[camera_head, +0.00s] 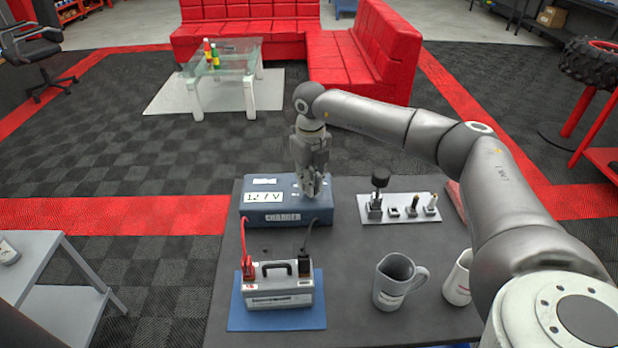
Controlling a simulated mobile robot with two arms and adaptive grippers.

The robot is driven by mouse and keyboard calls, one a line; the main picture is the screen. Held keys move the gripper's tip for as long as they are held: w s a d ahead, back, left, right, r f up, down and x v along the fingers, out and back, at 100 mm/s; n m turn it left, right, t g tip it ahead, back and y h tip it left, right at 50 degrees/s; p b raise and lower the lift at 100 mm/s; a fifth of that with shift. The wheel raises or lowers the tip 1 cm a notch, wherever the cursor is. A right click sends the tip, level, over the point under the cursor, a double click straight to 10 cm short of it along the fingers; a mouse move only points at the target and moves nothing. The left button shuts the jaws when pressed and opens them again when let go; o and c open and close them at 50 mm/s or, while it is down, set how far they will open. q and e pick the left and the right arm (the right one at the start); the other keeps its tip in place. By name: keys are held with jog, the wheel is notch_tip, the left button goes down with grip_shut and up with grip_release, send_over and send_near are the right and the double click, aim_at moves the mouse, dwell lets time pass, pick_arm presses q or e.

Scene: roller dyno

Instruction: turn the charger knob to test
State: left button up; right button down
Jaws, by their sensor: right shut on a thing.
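The blue charger box (285,206) stands at the back left of the dark table, with a "12 V" label and a "CHARGER" label on it. My right gripper (311,190) points down over the right part of the charger's top. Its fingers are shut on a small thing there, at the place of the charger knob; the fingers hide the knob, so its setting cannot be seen. A grey battery (279,290) with a handle sits in front of the charger. A red clamp (248,268) and a black clamp (305,264) are on it. My left gripper is not in view.
The battery stands on a blue mat (277,321). A pale tray (399,214) with several small parts lies right of the charger. A grey mug (393,281) and a white mug (458,279) stand at the front right. The table's middle is clear.

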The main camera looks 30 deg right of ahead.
jog(key=shift+w+d+r, duration=0.15)
jog(key=shift+w+r, duration=0.1)
jog(key=shift+r, duration=0.05)
jog(key=c, duration=1.6)
grip_release()
jog(key=shift+o, duration=0.7)
jog(key=shift+f, duration=0.25)
jog(key=shift+s, duration=0.1)
notch_tip(320, 180, up, 12)
jog(key=shift+d, duration=0.25)
